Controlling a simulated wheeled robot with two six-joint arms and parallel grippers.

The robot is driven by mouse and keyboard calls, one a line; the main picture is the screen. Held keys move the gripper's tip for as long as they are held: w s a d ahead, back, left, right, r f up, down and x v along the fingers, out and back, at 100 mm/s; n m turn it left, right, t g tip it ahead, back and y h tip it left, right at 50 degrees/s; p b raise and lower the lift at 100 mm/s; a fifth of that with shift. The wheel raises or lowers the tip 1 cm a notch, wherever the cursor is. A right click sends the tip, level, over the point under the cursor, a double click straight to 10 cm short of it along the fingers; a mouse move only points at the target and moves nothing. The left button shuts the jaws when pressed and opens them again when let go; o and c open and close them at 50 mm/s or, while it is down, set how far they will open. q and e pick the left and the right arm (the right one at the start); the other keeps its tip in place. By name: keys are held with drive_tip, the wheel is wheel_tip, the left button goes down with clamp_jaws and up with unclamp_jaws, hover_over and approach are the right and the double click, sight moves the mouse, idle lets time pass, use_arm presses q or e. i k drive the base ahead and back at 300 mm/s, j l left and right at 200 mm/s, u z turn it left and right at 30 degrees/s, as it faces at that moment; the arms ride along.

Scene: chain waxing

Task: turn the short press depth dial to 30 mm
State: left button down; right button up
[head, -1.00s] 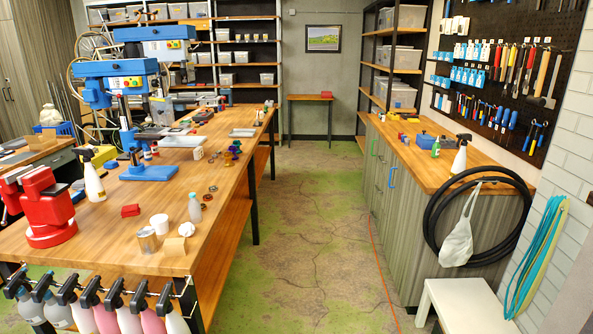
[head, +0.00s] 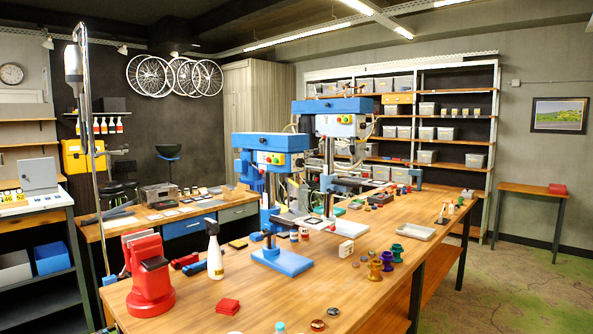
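Two blue drill presses stand on the long wooden workbench (head: 340,285). The nearer one, the short press (head: 268,143), has a blue head, a front panel with coloured buttons, and a blue base plate (head: 282,262) on the bench. The tall press (head: 333,106) stands behind it and to the right, with its head higher. The depth dial on the short press is too small to make out, and its setting cannot be read. Neither of my grippers is in view.
A red vise (head: 148,275) and a white spray bottle (head: 214,250) stand left of the short press. Red cloths (head: 229,306) and coloured spools (head: 375,270) lie on the bench. Open floor (head: 500,290) is at the right.

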sight(299, 162)
drive_tip(key=i+l+u, duration=0.1)
drive_tip(key=l, duration=0.3)
drive_tip(key=i+l+z, duration=0.25)
drive_tip(key=i+l, duration=0.25)
drive_tip(key=i+l+z, duration=0.2)
drive_tip(key=i+l, duration=0.2)
drive_tip(key=i, duration=0.1)
